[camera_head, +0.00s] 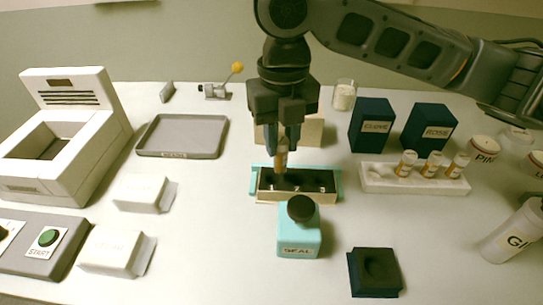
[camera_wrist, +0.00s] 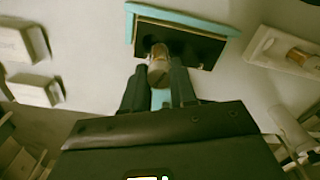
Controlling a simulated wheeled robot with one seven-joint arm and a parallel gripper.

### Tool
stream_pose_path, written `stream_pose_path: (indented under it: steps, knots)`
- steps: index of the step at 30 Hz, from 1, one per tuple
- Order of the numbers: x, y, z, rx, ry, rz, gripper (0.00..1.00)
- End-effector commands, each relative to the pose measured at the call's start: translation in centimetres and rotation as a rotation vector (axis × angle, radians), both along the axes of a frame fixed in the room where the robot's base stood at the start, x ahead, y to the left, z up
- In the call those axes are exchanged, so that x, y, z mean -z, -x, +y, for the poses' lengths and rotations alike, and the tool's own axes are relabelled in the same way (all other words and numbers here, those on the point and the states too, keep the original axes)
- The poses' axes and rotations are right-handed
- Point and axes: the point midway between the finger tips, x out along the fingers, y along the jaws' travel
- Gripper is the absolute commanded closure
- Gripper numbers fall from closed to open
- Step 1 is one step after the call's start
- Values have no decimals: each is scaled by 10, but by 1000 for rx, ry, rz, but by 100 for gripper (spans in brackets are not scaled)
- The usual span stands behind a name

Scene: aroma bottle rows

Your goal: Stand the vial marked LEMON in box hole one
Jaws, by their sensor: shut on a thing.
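My gripper (camera_head: 281,143) is shut on a small amber vial (camera_head: 281,157) and holds it upright over the wooden box. The wrist view also shows the vial (camera_wrist: 159,66) between the fingers of my gripper (camera_wrist: 160,82). The vial's label cannot be read. The box (camera_head: 264,195) has a dark top with a row of holes and sits in a teal holder (camera_head: 336,180). The vial's lower end is at or just above the left part of the box top; I cannot tell whether it enters a hole. The wrist view shows the box (camera_wrist: 205,62) too.
A white rack (camera_head: 375,184) with several amber vials stands right of the box. A teal SEAL bottle (camera_head: 299,240) is close in front. Dark CLOVE (camera_head: 371,125) and ROSE (camera_head: 429,127) boxes stand behind the rack. A grey tray (camera_head: 183,151) lies left.

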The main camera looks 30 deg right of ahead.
Motion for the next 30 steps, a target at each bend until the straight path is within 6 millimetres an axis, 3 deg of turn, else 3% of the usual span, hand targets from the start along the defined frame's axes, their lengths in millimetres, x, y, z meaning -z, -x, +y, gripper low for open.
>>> stream_pose_path:
  steps: [8,16,28,29,30]
  knots:
    - [14,-9,13,2,0,1,100]
    - [47,-8,12,3,0,1,100]
    - [54,-8,13,1,0,0,100]
    - [52,-8,13,1,0,0,70]
    - [52,-8,13,1,0,0,67]
